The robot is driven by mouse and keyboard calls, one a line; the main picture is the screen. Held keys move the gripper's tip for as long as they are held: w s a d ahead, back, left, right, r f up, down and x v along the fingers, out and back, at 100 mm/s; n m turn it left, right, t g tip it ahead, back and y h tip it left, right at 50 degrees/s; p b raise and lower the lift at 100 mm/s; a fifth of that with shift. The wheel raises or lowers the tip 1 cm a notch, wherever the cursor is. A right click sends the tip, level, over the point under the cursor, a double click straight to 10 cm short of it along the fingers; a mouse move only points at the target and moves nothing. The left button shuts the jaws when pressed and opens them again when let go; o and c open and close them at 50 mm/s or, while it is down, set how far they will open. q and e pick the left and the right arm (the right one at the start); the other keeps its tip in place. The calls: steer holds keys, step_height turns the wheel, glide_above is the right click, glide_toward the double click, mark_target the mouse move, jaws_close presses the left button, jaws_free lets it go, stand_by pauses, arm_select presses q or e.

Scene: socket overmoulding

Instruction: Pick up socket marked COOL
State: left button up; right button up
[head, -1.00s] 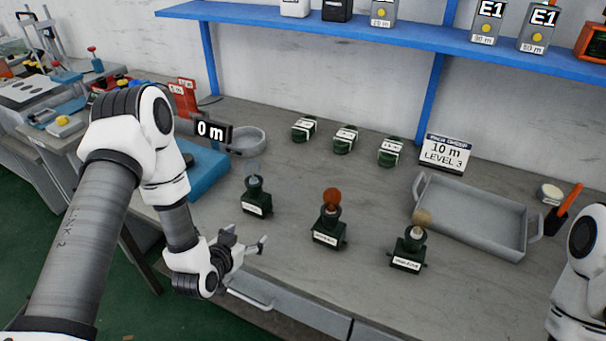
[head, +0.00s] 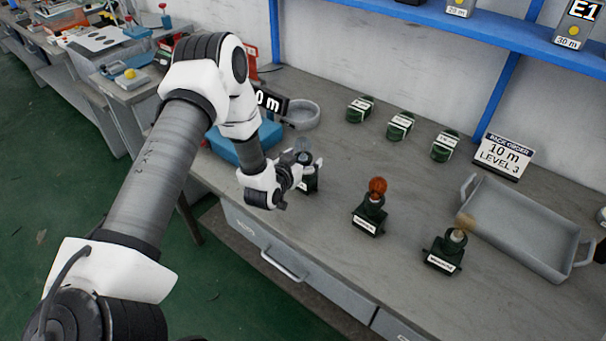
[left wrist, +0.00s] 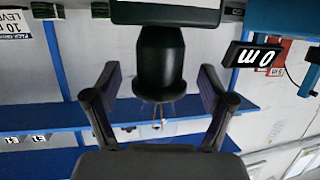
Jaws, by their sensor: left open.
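Three dark green sockets with white labels stand upright on the bench; the labels are too small to read, so I cannot tell which says COOL. The left socket (head: 311,182) has a pale clear bulb (head: 303,157), the middle socket (head: 369,217) a red-orange one, the right socket (head: 444,252) a pale tan one. My left gripper (head: 293,176) is open at the left socket and partly covers it. In the left wrist view, upside down, this socket (left wrist: 160,58) and its clear bulb lie between the spread fingers, with gaps on both sides. My right gripper is out of view.
Three green labelled parts (head: 400,126) lie at the back, near a round grey dish (head: 300,115). A blue block (head: 237,145) is behind my left arm. A grey tray (head: 524,218) and a LEVEL 3 sign (head: 502,157) are at right. Bench between is clear.

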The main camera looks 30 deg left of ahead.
arm_select(q)
jaws_close()
